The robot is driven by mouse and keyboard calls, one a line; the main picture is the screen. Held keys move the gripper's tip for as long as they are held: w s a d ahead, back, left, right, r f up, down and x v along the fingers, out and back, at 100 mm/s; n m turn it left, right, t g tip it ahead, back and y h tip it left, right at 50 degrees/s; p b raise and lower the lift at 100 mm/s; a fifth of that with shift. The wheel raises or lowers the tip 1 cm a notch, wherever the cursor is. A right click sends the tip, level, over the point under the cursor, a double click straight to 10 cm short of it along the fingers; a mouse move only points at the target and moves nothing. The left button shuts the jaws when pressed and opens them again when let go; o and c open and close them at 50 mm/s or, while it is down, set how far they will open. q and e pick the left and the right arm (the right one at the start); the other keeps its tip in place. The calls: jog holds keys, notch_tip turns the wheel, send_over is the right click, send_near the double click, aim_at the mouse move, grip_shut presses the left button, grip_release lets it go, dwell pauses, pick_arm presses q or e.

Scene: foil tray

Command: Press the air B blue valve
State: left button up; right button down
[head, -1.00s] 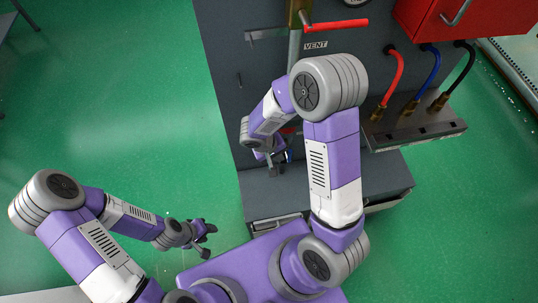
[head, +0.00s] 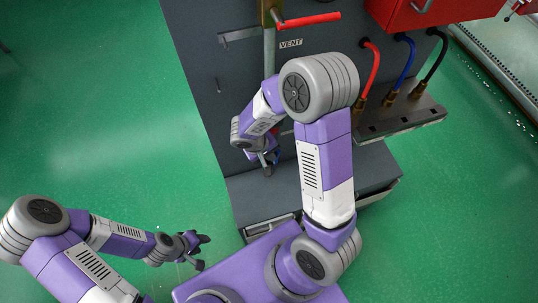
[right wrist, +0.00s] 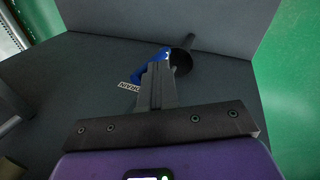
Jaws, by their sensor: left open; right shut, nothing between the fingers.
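A blue valve handle (right wrist: 153,62) shows in the right wrist view, just beyond my right gripper's fingers, beside a dark round pipe (right wrist: 184,55). A small white label (right wrist: 131,86) lies beside it, partly hidden; it appears upside down and to read DRAIN. My right gripper (right wrist: 157,70) is shut and empty, its tips overlapping the handle in the picture; I cannot tell whether they touch. In the head view the right gripper (head: 268,168) is low in front of the grey panel, with a bit of blue beside it. My left gripper (head: 202,252) is open and empty over the green floor.
The grey panel (head: 215,120) carries a red lever (head: 308,20) above a VENT label (head: 290,43). Red (head: 371,70), blue (head: 404,65) and black (head: 437,58) hoses run to a metal shelf (head: 400,122) at right. A red box (head: 400,15) is above. Green floor is free at left.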

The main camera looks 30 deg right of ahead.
jog(key=a+p+v, duration=0.1)
jog(key=a+v, duration=0.1)
jog(key=v, duration=1)
jog(key=shift+f, duration=0.4)
jog(key=shift+s+f, duration=0.1)
jog(key=a+f+h+b, duration=0.2)
jog(key=a+f+h, duration=0.1)
jog(key=a+h, duration=0.2)
jog(key=shift+w+a+m, duration=0.3)
jog(key=shift+w, duration=0.1)
